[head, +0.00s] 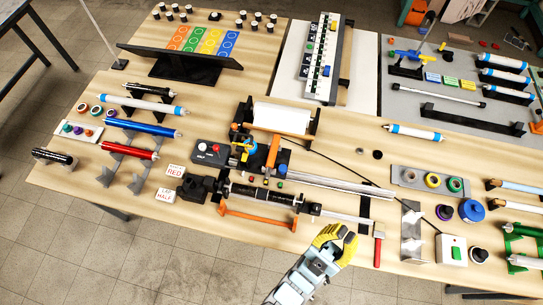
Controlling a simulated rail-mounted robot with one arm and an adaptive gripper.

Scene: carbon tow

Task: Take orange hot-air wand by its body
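An orange wand-like body (272,152) stands near the middle of the bench, beside a small yellow and blue part (243,150). It looks like the hot-air wand, though it is small in view and its lower end is hard to make out. My gripper (347,233), with yellow fingers, is at the bench's front edge, below and to the right of the orange body and well apart from it. Its fingers look parted, with nothing seen between them.
A black spindle (262,194) and an orange bar (258,213) lie between the front edge and the orange body. A silver rail (330,184) runs to the right. A red-handled tool (378,250) and an upright metal bracket (411,230) stand right of my gripper. Bare wood shows around (345,150).

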